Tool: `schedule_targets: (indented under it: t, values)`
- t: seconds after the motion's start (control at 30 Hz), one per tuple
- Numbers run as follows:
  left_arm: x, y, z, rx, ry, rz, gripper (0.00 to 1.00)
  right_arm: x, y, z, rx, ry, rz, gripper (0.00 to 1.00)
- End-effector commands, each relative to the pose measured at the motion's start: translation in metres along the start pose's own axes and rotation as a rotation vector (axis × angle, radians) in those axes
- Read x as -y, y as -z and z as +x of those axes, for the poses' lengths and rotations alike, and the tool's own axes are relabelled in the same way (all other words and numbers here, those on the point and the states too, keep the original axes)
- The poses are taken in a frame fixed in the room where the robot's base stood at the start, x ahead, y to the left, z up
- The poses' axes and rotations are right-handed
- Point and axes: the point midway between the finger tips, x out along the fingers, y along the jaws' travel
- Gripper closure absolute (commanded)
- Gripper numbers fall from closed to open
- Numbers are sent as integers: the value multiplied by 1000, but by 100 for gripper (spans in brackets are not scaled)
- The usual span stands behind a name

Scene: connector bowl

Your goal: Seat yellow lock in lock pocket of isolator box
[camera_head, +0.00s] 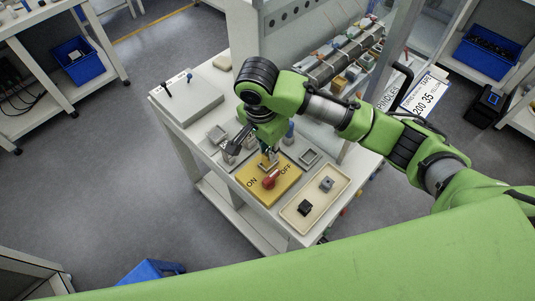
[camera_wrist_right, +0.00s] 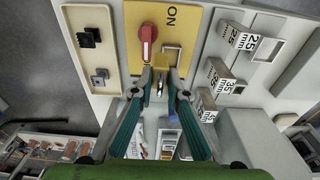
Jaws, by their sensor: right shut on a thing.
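The isolator box (camera_head: 287,187) is a yellow plate marked ON and OFF, with a red handle (camera_head: 270,181) on it. The box (camera_wrist_right: 193,14) and red handle (camera_wrist_right: 147,35) also show in the right wrist view. My right gripper (camera_head: 267,156) is over the far edge of the box. In the wrist view its fingers (camera_wrist_right: 160,78) are shut on the yellow lock (camera_wrist_right: 160,62). The lock is beside a rectangular pocket frame (camera_wrist_right: 178,49), close to the handle's lower end. I cannot tell whether the lock touches the box. My left gripper is not in view.
A beige tray (camera_head: 292,220) with a black part (camera_head: 305,207) and a grey part (camera_head: 326,184) lies right of the box. Marked grey blocks (camera_wrist_right: 240,38) stand on its other side. A grey case (camera_head: 187,103) lies at the table's far left.

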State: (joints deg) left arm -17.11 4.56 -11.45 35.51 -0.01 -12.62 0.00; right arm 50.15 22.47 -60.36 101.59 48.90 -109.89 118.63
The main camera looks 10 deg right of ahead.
Motion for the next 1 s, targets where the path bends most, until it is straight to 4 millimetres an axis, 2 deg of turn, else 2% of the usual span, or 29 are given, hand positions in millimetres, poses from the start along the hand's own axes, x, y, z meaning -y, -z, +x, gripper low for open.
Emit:
schedule_targets:
  t: [0.1, 0.2, 0.37, 0.6, 0.97, 1.0]
  values:
    - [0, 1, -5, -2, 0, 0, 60, 12, 10, 17, -3, 0, 3, 100]
    - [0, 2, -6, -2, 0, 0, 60, 17, 12, 25, -1, 2, 1, 100]
    - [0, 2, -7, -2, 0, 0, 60, 23, 17, 36, -1, 1, 1, 100]
    - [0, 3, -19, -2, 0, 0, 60, 23, 14, 64, -2, 3, 0, 100]
    - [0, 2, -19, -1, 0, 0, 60, 22, 12, 69, -1, 3, 0, 100]
    - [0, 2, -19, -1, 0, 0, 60, 22, 12, 69, -1, 3, 0, 80]
